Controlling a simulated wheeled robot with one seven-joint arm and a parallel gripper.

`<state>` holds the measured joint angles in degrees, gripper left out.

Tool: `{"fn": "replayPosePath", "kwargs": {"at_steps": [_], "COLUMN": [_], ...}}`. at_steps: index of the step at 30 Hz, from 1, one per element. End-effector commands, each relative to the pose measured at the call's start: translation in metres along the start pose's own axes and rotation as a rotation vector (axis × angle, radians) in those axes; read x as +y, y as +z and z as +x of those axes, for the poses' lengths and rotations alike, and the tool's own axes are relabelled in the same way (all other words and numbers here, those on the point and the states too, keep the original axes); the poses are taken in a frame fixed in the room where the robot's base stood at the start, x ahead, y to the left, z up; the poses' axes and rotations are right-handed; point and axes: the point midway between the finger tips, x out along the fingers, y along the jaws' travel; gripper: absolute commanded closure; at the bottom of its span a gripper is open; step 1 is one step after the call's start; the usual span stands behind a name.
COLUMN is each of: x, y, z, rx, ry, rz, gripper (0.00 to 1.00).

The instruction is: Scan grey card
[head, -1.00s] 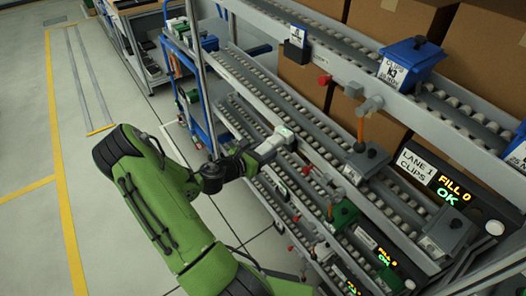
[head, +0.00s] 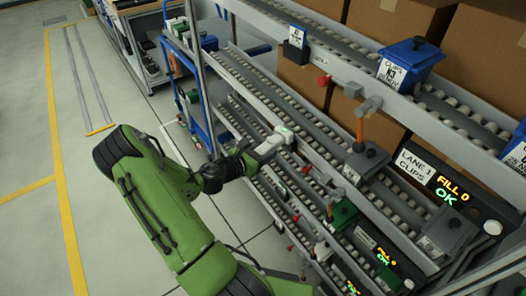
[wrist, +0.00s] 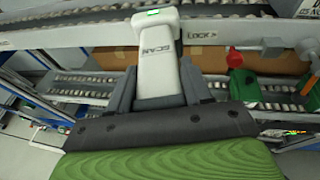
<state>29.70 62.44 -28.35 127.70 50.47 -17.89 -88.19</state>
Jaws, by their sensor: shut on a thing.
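A white-grey hand scanner (wrist: 155,55) marked SCAN fills the middle of the wrist view. A small green light shows on its head. My gripper (wrist: 158,92) is shut on its handle, with a dark finger on each side. In the head view, the scanner (head: 270,147) is held beside the front rail of the roller rack, with my gripper (head: 243,160) at its near end. I cannot tell whether the scanner touches the rail. I cannot make out a grey card for certain; a white card in a dark holder (head: 296,44) is on the upper rail.
A display (head: 452,189) beside the LANE 1 CLIPS sign reads FILL 0 OK. A red knob and green part (wrist: 240,75) lie right of the scanner. The floor left of my arm is clear.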

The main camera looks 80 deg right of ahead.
Motion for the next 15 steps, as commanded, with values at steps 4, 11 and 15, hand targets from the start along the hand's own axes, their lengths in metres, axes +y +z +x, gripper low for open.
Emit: {"fn": "replayPosePath", "kwargs": {"at_steps": [4, 11, 15], "x": [0.000, 0.001, 0.001], "y": [0.001, -0.005, -0.009], "z": [0.000, -0.020, -0.035], "rx": [-0.002, -0.001, 0.000], "ry": [0.000, 0.003, 0.002], "rz": [0.000, -0.003, -0.003], "gripper": [1.00, 1.00, 1.00]}}
